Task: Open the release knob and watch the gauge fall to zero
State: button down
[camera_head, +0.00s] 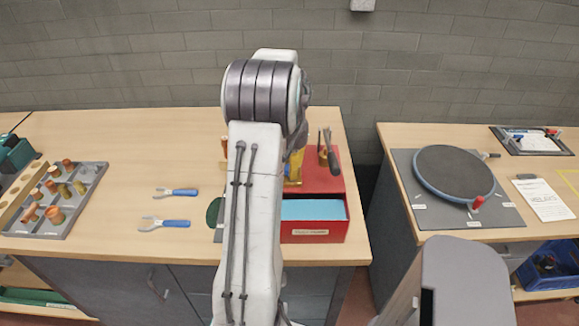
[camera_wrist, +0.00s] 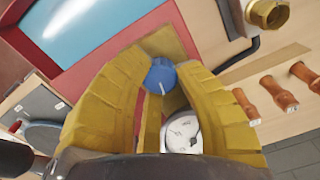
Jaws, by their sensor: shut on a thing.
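In the wrist view, a blue round knob (camera_wrist: 160,76) with a pale line on it sits between the yellow fingers of my gripper (camera_wrist: 162,68), which are shut on it. A white-faced round gauge (camera_wrist: 184,133) lies just below the knob in the picture, between the fingers. Its dark needle shows, but the scale is too small to read. In the head view my gripper (camera_head: 293,168) shows as a yellow patch over the red case, mostly behind my arm. The knob and gauge are hidden there.
The red case (camera_head: 335,184) has a blue-lined compartment (camera_head: 313,210) at its front. Two blue-handled wrenches (camera_head: 178,192) lie left on the bench, beyond them a grey tray (camera_head: 88,183) of copper fittings. A dark round disc (camera_head: 453,172) lies on the right bench. A gap separates the benches.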

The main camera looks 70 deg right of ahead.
jog(key=shift+a+f+n, duration=0.1)
jog(key=shift+f+n, duration=0.05)
jog(key=shift+n, duration=0.25)
jog(key=c, duration=0.8)
grip_release()
jog(key=shift+c, duration=0.2)
notch_tip(320, 180, up, 12)
